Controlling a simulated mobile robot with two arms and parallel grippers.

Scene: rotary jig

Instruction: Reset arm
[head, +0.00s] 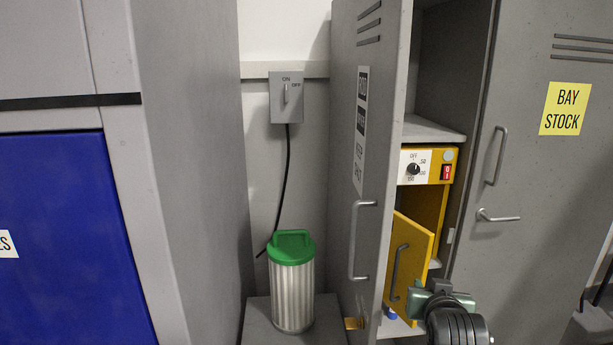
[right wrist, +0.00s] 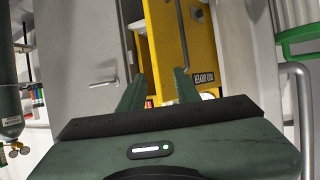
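My right gripper (head: 419,297) is in front of the open grey locker, low and right of the small yellow door. In the right wrist view my right gripper (right wrist: 158,88) has its two green fingers spread, with nothing between them. The yellow door (head: 413,262) stands ajar on the yellow unit (head: 431,205) inside the locker; its grey handle (head: 397,270) is left of the gripper. The door also shows beyond the fingers in the right wrist view (right wrist: 166,45). My left gripper is in neither view.
The locker door (head: 345,150) stands open, with a long handle (head: 357,241). A green-lidded filter canister (head: 292,285) stands left of it. A switch box (head: 288,97) is on the wall. The unit has a dial (head: 413,169). A gas cylinder (right wrist: 10,100) shows at the wrist view's left.

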